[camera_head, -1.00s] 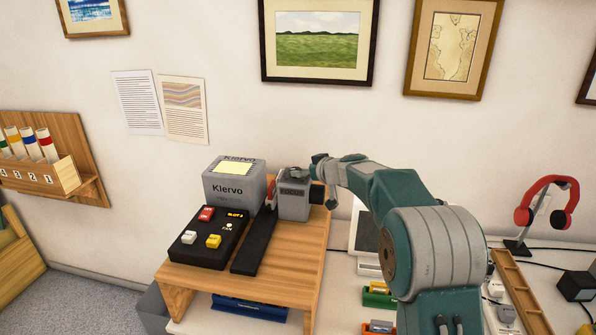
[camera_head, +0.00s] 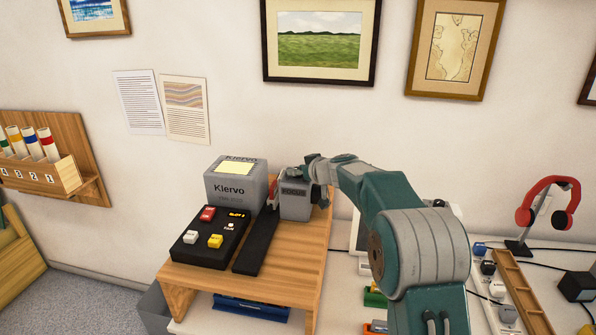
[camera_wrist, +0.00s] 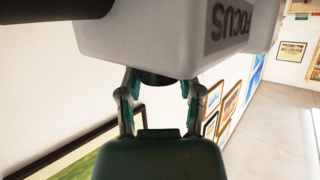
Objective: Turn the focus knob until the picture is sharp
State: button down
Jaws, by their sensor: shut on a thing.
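The grey focus unit (camera_head: 296,199) with a FOCUS label stands at the back right of the wooden stand, beside the grey Klervo box (camera_head: 233,187). In the wrist view the unit (camera_wrist: 165,35) fills the top, its label upside down. The dark round focus knob (camera_wrist: 158,80) sticks out of its face between my two fingers. My gripper (camera_head: 317,178) is at the unit's right side, shut on the knob; it largely hides the knob in the head view. A framed green landscape (camera_head: 319,42) hangs on the wall above; its fine sharpness is hard to judge.
A black control panel (camera_head: 209,238) with red, white and yellow buttons lies at the front of the stand (camera_head: 296,262). Red headphones (camera_head: 546,207) on a holder and a wooden tray (camera_head: 514,287) stand at right. Other framed prints hang on the wall.

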jog(key=m+t+h, duration=0.2)
jog(key=m+h, duration=0.1)
jog(key=shift+a+m+h, duration=0.15)
jog(key=shift+m+h, duration=0.15)
jog(key=shift+f+m+h, duration=0.2)
jog(key=shift+m+h, duration=0.8)
jog(key=shift+h, duration=0.2)
jog(key=m+h, duration=0.3)
jog(key=shift+a+t, duration=0.2)
jog(key=shift+t, duration=0.1)
jog(key=m+g+h, duration=0.1)
jog(key=m+h, duration=0.3)
jog(key=h, duration=0.1)
jog(key=shift+a, duration=0.1)
jog(key=shift+w+r+m+g+h, duration=0.1)
jog(key=shift+r+m+g+h, duration=0.1)
jog(key=shift+m+g+h, duration=1.6)
jog(key=shift+m+h, duration=0.4)
jog(key=shift+m, duration=0.2)
